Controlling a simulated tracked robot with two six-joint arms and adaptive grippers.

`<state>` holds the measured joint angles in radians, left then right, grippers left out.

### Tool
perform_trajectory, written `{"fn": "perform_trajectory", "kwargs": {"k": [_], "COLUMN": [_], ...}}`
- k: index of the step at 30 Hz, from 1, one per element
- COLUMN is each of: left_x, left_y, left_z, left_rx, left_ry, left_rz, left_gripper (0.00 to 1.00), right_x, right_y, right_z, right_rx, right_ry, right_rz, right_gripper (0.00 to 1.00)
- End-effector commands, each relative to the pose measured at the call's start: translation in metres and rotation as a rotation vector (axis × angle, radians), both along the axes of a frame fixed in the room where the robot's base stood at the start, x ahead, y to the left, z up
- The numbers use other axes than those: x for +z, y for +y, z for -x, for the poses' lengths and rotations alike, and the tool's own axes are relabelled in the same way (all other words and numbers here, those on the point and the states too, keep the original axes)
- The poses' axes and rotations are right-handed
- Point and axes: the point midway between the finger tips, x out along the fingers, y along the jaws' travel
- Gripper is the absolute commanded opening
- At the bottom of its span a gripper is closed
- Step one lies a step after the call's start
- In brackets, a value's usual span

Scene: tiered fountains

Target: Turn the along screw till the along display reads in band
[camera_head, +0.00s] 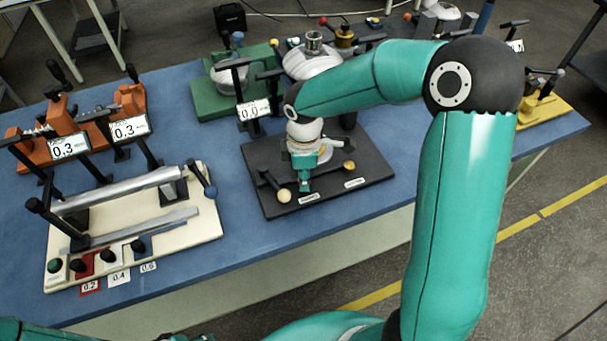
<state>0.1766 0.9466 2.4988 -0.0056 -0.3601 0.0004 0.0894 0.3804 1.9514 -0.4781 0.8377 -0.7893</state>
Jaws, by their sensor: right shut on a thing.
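A black base plate (375,155) with two small white labels, too small to read, stands in the middle of the blue table. My right gripper (304,184) reaches down onto its front part and is shut, apparently on a screw there; the grip itself is hidden. A pale round knob (285,196) is just left of the gripper, and a yellow knob (349,166) is to its right. I cannot tell which screw is the along one. A display (253,109) behind the plate reads 0.0; its label is unreadable. My left gripper is out of view.
A cream fixture (205,230) with a silver bar stands at the front left. Orange fixtures with two displays (70,147) reading 0.3 are behind it. A green fixture (210,103) stands behind the black plate, a yellow one (545,108) at right. Table right of the plate is clear.

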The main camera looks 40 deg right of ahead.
Motion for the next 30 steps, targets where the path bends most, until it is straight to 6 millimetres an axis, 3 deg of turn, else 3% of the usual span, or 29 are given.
{"fn": "perform_trajectory", "kwargs": {"k": [19,20,23,24,30], "left_x": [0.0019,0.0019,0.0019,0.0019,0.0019], "left_y": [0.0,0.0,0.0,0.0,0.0], "left_z": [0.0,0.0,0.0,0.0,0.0], "left_rx": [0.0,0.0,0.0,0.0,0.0], "left_ry": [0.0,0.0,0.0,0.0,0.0], "left_rz": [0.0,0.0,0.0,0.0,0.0], "left_gripper": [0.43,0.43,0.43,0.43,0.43], "right_x": [0.001,0.0011,0.0009,0.0008,0.0004], "right_y": [0.0005,0.0005,0.0005,0.0004,0.0002], "right_z": [-0.0019,-0.0019,-0.0016,-0.0014,-0.0008], "right_rx": [0.056,0.055,0.055,0.055,0.055], "right_ry": [-0.007,-0.007,-0.005,-0.005,-0.003], "right_rz": [-0.002,-0.002,-0.001,-0.001,-0.001], "right_gripper": [0.0,0.32,0.49,0.52,0.52]}}
